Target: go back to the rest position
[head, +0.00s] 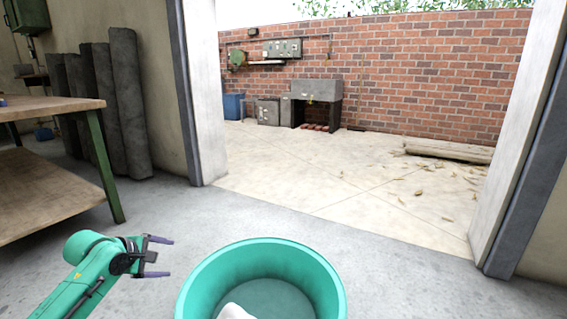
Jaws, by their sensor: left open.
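My left gripper (160,256) shows at the lower left, at the end of my green arm. Its two dark fingers are apart with nothing between them. It points right and is left of a teal round tub (262,247), apart from its rim in the picture. A white thing (236,312) lies inside the tub at the bottom edge, partly cut off. My right gripper is not in view.
A wooden workbench (45,107) with green legs stands at the left. Several grey sheet rolls (128,105) lean on the wall behind it. A wide doorway opens onto a paved yard (320,170) with a brick wall (430,70). The floor between bench and doorway is clear.

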